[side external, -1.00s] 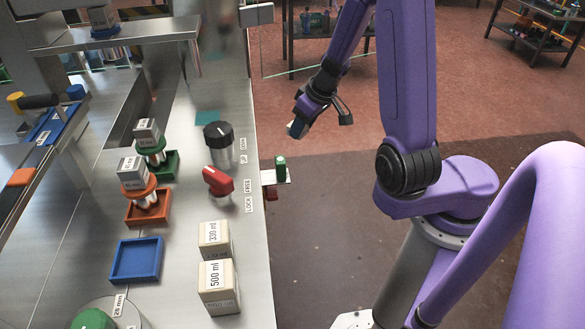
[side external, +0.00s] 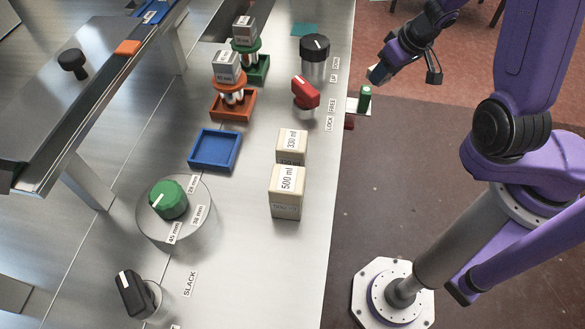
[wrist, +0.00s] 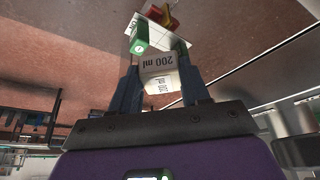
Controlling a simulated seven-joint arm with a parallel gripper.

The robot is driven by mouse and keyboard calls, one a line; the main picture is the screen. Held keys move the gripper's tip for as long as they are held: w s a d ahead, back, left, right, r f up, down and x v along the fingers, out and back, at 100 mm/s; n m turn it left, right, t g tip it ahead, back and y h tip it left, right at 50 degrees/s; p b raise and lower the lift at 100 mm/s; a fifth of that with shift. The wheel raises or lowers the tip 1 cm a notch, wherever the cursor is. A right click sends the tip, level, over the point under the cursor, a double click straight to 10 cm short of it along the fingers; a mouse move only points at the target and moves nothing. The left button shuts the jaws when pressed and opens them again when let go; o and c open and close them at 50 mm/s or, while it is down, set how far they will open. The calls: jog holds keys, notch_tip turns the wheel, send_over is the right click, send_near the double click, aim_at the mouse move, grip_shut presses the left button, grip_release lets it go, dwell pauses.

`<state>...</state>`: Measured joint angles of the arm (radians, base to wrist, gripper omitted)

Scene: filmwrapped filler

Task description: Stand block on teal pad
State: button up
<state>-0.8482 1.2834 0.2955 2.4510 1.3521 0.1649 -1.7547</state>
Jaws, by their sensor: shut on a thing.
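My gripper (side external: 378,76) is off the right edge of the steel table, above and close to the small green post in the side view. In the wrist view my gripper (wrist: 160,82) is shut on a pale block (wrist: 160,68) marked "200 ml", held between the two dark fingers. The side view does not show the block clearly. The teal pad (side external: 305,29) lies flat at the far end of the table, partly hidden behind the black knob, with no block seen on it.
A green post (side external: 365,98) stands on a white ledge at the table's edge. The black knob (side external: 314,52) and red knob (side external: 305,93) stand near the pad. Blocks marked 330 ml (side external: 291,144) and 500 ml (side external: 287,190) stand nearer. The blue tray (side external: 214,150) is empty.

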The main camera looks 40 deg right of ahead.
dwell(0.3)
jog(key=shift+w+d+r, duration=0.25)
jog(key=shift+w+d, duration=0.1)
jog(key=shift+d, duration=0.15)
jog(key=shift+w+d+r, duration=0.25)
jog(key=shift+w+d, duration=0.1)
jog(key=shift+d, duration=0.1)
jog(key=w+a+r+n+y, duration=0.2)
jog(key=w+r+n, duration=0.2)
jog(key=w+r, duration=0.3)
jog(key=s+a+r+n+g+y, duration=0.1)
jog(key=s+a+r+n+g, duration=0.1)
jog(key=a+r+n, duration=0.55)
jog(key=s+a+r+n+g+y, duration=0.1)
jog(key=s+a+r+n, duration=0.3)
jog(key=a, duration=0.6)
jog(key=s+a+n+g, duration=0.3)
jog(key=s+a+n, duration=0.3)
jog(key=s+a, duration=0.55)
jog(key=s+a+n, duration=0.1)
jog(key=s+n, duration=0.2)
jog(key=s, duration=0.5)
jog(key=s+a+n+g+h, duration=0.1)
jog(key=s+n, duration=0.2)
jog(key=s, duration=0.6)
jog(key=shift+s+a+g, duration=0.15)
jog(key=shift+a+g, duration=0.1)
jog(key=shift+g, duration=0.05)
